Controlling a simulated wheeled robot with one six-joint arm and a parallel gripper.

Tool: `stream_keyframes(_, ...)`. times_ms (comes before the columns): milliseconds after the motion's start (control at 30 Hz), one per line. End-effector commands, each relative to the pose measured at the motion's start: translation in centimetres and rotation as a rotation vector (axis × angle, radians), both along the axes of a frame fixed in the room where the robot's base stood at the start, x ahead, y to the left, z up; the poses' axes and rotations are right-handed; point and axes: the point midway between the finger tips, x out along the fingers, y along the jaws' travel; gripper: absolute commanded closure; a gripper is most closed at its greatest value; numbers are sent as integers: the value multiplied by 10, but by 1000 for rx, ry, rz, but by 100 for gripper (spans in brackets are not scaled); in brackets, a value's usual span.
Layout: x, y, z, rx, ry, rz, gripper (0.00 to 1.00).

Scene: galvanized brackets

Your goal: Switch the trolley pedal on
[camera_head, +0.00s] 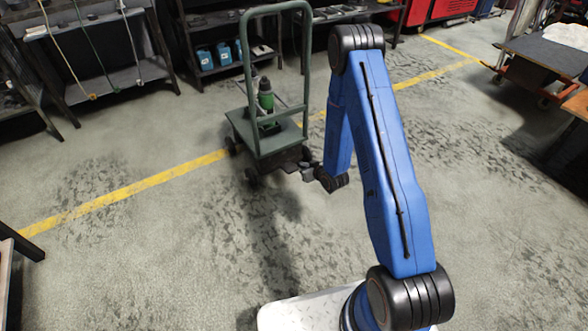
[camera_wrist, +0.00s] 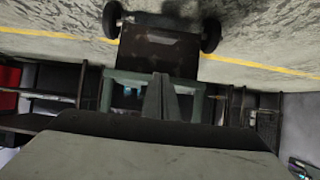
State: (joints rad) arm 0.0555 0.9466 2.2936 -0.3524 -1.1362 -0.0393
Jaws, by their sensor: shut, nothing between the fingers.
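The trolley (camera_head: 250,125) is dark green, with a low deck and a tall tube handle, and stands left of my arm. In the wrist view, which is upside down, a dark brownish plate (camera_wrist: 155,48) sits between two black wheels of the trolley. It may be the pedal, but I cannot tell whether it is on or off. My gripper (camera_head: 298,168) is low, close to the trolley's near right corner. Its fingers (camera_wrist: 158,97) are shut and empty, pointing towards the trolley. I cannot tell whether they touch it.
A green bottle-like item (camera_head: 266,98) stands on the trolley deck. Dark shelving (camera_head: 215,60) with blue containers lies behind it. A yellow line (camera_head: 130,190) crosses the floor. A bench (camera_head: 545,55) is at the far right. The floor around the trolley's near side is clear.

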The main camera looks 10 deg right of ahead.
Motion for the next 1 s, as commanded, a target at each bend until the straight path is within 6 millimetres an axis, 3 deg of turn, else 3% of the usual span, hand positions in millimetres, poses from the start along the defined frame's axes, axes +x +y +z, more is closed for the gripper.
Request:
stream_keyframes(267, 16, 6, -10, 0, 0, 1, 100)
stream_keyframes(733, 83, 27, -51, 0, 0, 1, 100)
stream_keyframes(1000, 74, 24, -81, -1, 2, 0, 100)
